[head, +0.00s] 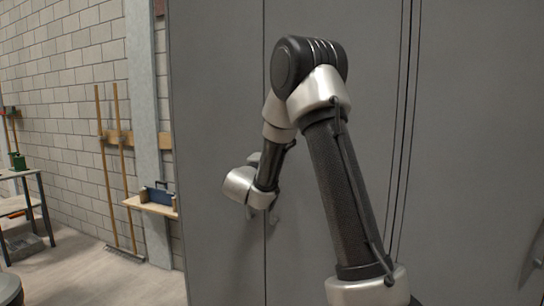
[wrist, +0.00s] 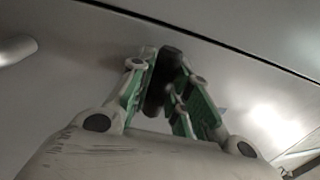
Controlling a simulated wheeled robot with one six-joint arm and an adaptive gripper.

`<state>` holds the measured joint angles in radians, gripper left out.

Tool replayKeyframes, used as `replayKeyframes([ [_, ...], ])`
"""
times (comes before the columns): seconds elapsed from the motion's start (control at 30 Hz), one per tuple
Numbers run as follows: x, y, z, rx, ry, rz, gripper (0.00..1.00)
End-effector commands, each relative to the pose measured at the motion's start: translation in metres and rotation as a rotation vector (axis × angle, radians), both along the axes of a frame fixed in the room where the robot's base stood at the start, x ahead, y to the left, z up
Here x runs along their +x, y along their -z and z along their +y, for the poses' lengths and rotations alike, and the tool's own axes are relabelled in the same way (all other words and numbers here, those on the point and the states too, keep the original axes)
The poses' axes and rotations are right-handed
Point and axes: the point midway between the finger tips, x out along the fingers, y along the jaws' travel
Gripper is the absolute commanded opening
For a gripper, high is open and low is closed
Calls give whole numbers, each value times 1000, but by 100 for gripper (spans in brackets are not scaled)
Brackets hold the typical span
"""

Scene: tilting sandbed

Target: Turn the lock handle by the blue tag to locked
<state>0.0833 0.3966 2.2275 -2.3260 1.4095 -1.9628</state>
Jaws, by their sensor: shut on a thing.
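My gripper (wrist: 160,88) is shut, its green-padded fingers on either side of a dark handle (wrist: 168,66) on the grey panel (wrist: 80,70). The fingers and my wrist hide most of the handle, so I cannot tell how far it is turned. In the head view my arm reaches to the tall grey panels (head: 215,80), close to a vertical seam. There my wrist hides the fingers and the handle. I see no blue tag in either view.
A pale rounded bar (wrist: 16,49) sticks out at the wrist view's left. A wooden shelf (head: 150,207) with a blue toolbox (head: 160,196) stands left of the panels. A table (head: 22,190) is further left. The floor (head: 110,285) between is mostly clear.

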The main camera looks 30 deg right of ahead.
Motion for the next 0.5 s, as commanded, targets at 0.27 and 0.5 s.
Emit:
replayKeyframes([
  [0.27,1,0,2,0,-4,1,41],
  [0.5,0,0,1,0,-2,0,41],
])
